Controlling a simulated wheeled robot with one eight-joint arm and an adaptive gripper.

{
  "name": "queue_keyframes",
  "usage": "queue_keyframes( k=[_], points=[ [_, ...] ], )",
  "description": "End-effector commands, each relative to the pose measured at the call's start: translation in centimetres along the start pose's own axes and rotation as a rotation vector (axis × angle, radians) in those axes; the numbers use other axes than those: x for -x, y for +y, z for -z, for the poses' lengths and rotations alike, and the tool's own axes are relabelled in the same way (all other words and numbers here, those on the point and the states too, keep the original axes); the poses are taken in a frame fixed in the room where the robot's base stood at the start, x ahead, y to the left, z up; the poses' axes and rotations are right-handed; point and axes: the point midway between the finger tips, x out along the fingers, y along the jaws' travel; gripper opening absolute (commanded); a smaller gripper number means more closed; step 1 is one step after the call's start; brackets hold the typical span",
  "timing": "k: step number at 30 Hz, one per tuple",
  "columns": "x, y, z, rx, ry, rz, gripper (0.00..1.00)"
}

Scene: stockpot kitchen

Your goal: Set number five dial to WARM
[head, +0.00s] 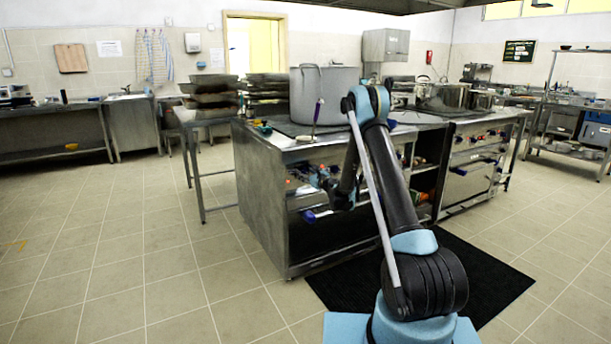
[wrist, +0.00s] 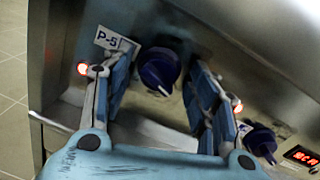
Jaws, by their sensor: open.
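In the wrist view, a dark blue dial (wrist: 159,70) sits on a steel panel, right of a white tag reading P-5 (wrist: 110,41). My gripper (wrist: 162,68) is open, with one blue finger on each side of this dial. I cannot tell whether the fingers touch it. The dial's setting and any WARM mark are not readable. In the head view, my arm reaches to the front of the steel stove (head: 262,205), and the gripper there is small and partly hidden behind my arm.
A second blue dial (wrist: 261,141) and a red lit display (wrist: 301,156) are at the lower right in the wrist view. A large pot (head: 322,95) stands on the stove. A black mat (head: 480,285) lies before it. The tiled floor at left is clear.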

Motion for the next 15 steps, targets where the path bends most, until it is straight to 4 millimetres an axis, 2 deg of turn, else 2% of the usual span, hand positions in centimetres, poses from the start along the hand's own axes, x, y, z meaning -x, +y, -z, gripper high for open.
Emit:
queue_keyframes(
  k=[7, 13, 15],
  points=[
    [-0.13, 0.22, -0.04, 0.0, 0.0, -0.002, 0.54],
    [-0.15, 0.29, -0.07, 0.0, -0.001, -0.002, 0.09],
    [-0.15, 0.29, -0.08, 0.0, -0.001, -0.002, 0.09]
  ],
)
